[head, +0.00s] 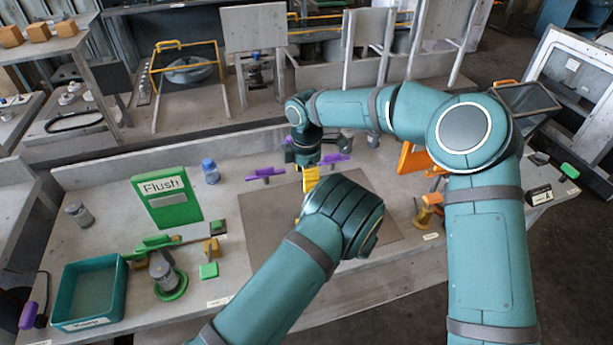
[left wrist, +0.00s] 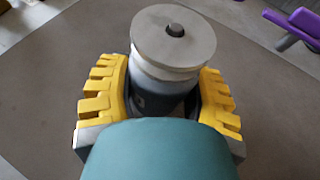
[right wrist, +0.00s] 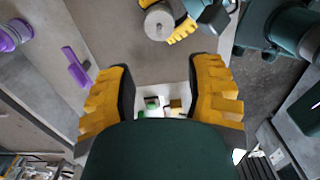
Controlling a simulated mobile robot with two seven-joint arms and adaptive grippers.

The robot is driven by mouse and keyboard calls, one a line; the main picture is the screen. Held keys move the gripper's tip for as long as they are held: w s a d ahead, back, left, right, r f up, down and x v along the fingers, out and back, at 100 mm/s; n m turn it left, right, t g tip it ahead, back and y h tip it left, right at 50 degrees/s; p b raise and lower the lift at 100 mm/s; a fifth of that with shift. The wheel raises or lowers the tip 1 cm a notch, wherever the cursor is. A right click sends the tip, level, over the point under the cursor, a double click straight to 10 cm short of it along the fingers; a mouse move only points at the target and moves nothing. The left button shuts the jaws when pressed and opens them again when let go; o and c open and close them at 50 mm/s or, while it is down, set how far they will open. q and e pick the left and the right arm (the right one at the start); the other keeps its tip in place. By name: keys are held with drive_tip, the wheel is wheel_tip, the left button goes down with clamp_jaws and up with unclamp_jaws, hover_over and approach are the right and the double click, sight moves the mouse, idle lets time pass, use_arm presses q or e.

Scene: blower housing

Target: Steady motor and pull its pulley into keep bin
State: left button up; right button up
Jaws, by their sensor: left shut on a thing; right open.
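The motor (left wrist: 165,95) is a grey-and-dark cylinder standing between the yellow fingers of my left gripper (left wrist: 163,88), which is shut on it. Its pulley (left wrist: 174,38), a pale round disc with a dark centre, sits on the motor's end. In the right wrist view the pulley (right wrist: 158,22) shows at the top, beside a yellow left finger. My right gripper (right wrist: 160,85) is open and empty, apart from the pulley. In the head view its yellow fingers (head: 311,179) point down over the bench; my left wrist hides the motor. The teal keep bin (head: 122,290) stands at the lower left, its floor looking empty.
A green Flush board (head: 165,197) and a blue-capped bottle (head: 210,172) stand left of the grey mat (head: 253,222). Purple-handled pieces (head: 264,173) lie behind the mat. A green-based fixture (head: 170,281) is beside the bin. Orange parts (head: 428,208) stand on the right.

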wheel_tip(320, 180, down, 12)
drive_tip(key=shift+r, duration=0.1)
idle(0.4)
clamp_jaws()
idle(0.3)
drive_tip(key=shift+r, duration=0.35)
idle(0.3)
drive_tip(key=shift+r, duration=0.75)
drive_tip(key=shift+r, duration=2.05)
use_arm(q)
drive_tip(key=o, duration=1.4)
